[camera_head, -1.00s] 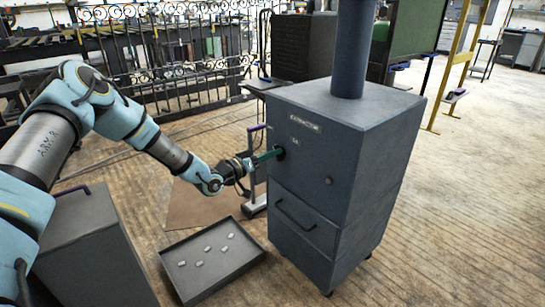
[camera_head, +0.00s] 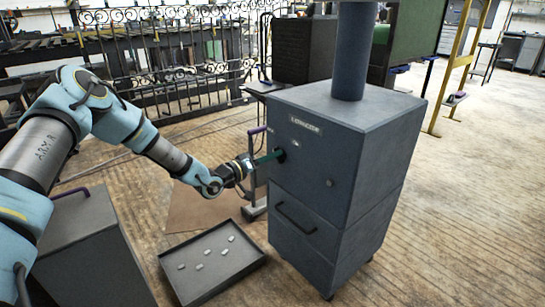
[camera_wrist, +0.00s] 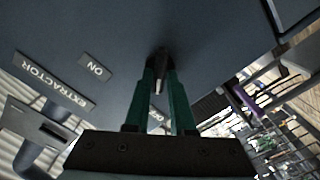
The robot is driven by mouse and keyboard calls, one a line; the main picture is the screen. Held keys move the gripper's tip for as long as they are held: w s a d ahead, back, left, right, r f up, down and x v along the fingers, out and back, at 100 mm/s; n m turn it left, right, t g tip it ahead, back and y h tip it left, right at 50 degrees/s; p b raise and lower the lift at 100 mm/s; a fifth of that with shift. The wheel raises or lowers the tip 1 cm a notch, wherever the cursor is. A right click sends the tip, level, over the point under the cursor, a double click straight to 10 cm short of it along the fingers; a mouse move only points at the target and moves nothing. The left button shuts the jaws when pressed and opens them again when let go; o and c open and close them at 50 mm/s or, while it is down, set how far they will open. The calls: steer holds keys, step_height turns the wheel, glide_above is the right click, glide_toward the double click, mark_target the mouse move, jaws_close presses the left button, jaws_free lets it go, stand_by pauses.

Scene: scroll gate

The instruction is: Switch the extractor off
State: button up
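The extractor is a dark blue-grey cabinet (camera_head: 340,140) with a thick pipe on top and a nameplate (camera_head: 306,124) on its front. Its switch sits at the front's upper left, largely covered by my gripper in the head view. In the wrist view the switch handle (camera_wrist: 158,84) is a small metallic piece between my green fingers. My gripper (camera_head: 277,155) reaches it from the left, its fingertips close on both sides of the handle. An "ON" label (camera_wrist: 95,67) and the "EXTRACTOR" plate (camera_wrist: 52,81) show tilted in the wrist view. Another label behind the fingers is mostly hidden.
A round knob (camera_head: 329,183) and a drawer handle (camera_head: 296,217) are lower on the cabinet. A shallow tray (camera_head: 250,263) with several small pieces lies on the floor before it. A scrolled iron gate (camera_head: 180,60) stands behind. Open floor lies to the right.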

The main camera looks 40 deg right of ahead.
steer(key=o, duration=0.3)
steer(key=shift+o, duration=0.2)
steer(key=a, duration=1)
steer(key=shift+w+a, duration=0.3)
steer(key=shift+a, duration=0.1)
steer(key=shift+w, duration=0.1)
